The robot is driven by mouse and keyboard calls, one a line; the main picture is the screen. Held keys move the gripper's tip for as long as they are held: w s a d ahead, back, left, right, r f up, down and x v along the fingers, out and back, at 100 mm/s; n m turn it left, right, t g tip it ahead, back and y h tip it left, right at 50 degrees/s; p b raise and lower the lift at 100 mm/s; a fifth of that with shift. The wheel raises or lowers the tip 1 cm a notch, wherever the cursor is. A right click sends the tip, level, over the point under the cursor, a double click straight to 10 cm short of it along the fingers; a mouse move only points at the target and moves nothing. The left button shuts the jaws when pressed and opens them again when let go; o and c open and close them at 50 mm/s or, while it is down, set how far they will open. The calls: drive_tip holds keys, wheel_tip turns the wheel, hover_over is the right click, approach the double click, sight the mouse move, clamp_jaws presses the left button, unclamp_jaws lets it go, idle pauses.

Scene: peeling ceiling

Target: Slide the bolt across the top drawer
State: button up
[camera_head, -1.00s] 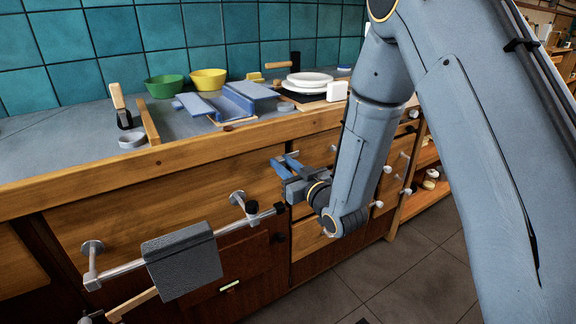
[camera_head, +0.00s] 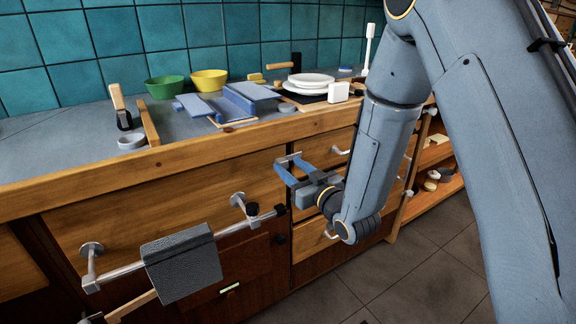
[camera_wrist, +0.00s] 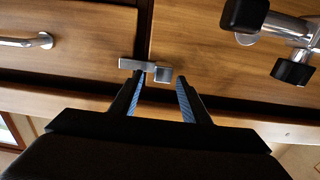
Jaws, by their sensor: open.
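The bolt (camera_wrist: 150,69) is a small metal bar with a square grey knob (camera_wrist: 163,74). In the wrist view it lies over the gap between the top drawer (camera_wrist: 65,40) and the neighbouring wooden front (camera_wrist: 210,50). In the head view the bolt (camera_head: 287,158) is small and partly hidden by my fingers. The top drawer's front (camera_head: 318,147) looks closed, with a bar handle (camera_head: 342,151). My gripper (camera_wrist: 159,79) is open. Its blue-padded fingers stand on either side of the knob, near their tips. Whether they touch it I cannot tell.
A towel rail (camera_head: 230,229) with a dark grey cloth (camera_head: 182,262) sticks out to the left of my gripper. The counter (camera_head: 60,150) above holds bowls, plates and a blue rack. Open shelves (camera_head: 440,180) stand at the right. The floor (camera_head: 400,280) in front is clear.

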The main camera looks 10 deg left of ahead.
drive_tip(key=v, duration=0.5)
drive_tip(key=shift+s+d, duration=0.25)
drive_tip(key=shift+s, duration=0.05)
drive_tip(key=s+d+m+g+h+p, duration=0.25)
drive_tip(key=d+h, duration=0.25)
drive_tip(key=d, duration=0.3)
drive_tip(key=s+d+m+g+h+p, duration=0.1)
drive_tip(key=d+m+g+h+p, duration=0.2)
drive_tip(key=d, duration=0.6)
drive_tip(key=s+d+r+m+g+h+p, duration=0.1)
drive_tip(key=s+d+r+g, duration=0.1)
drive_tip(key=s, duration=0.5)
drive_tip(key=s+d+r+g+h+p, duration=0.1)
drive_tip(key=s+d+r+g+p, duration=0.1)
drive_tip(key=s, duration=0.6)
drive_tip(key=s+d+r+m+g+h+p, duration=0.1)
drive_tip(key=s+d+g, duration=0.3)
drive_tip(key=s, duration=0.4)
drive_tip(key=shift+d+r+m+h, duration=0.3)
drive_tip(key=shift+r+m+h, duration=0.1)
drive_tip(key=shift+r, duration=0.25)
